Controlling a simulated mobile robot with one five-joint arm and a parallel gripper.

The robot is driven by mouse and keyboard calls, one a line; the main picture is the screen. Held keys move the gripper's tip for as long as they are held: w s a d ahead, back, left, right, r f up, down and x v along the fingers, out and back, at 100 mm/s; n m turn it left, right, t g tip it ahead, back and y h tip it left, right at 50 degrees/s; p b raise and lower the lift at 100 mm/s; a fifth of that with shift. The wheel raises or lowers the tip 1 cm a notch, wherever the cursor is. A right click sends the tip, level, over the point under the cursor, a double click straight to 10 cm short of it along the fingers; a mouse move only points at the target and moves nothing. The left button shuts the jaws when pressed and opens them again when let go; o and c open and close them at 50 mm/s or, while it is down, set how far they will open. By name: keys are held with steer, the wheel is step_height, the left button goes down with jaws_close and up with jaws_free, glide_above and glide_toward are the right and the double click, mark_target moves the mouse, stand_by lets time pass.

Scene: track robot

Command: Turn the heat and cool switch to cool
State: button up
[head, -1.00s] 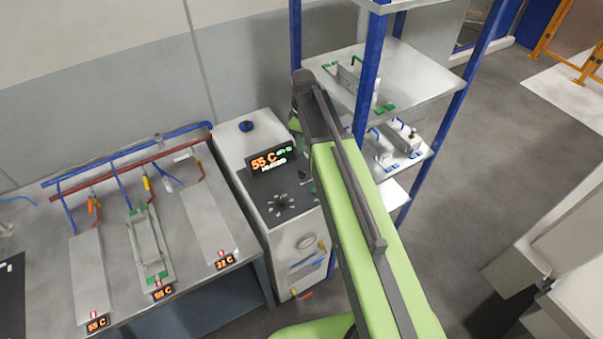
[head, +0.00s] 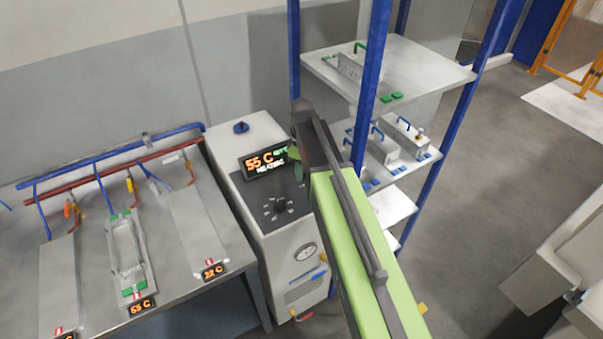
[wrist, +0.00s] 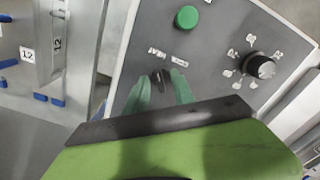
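The heat and cool switch (wrist: 160,77) is a small dark lever on the grey control panel in the wrist view. In the head view my gripper (head: 297,162) is over the right side of the cabinet top (head: 222,145), beside the display (head: 265,162) reading 55 C. There the arm hides the switch.
A black dial (wrist: 259,66) and a green button (wrist: 186,17) are on the same panel. A blue-posted shelf rack (head: 374,80) stands close to the right of my arm. A bench (head: 225,235) with plates and pipes is left. Open floor (head: 470,170) lies at right.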

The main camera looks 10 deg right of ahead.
jaws_close()
steer(key=shift+m, duration=0.4)
steer(key=m, duration=0.6)
steer(key=shift+a, duration=0.1)
steer(key=m, duration=0.7)
stand_by(0.5)
jaws_free()
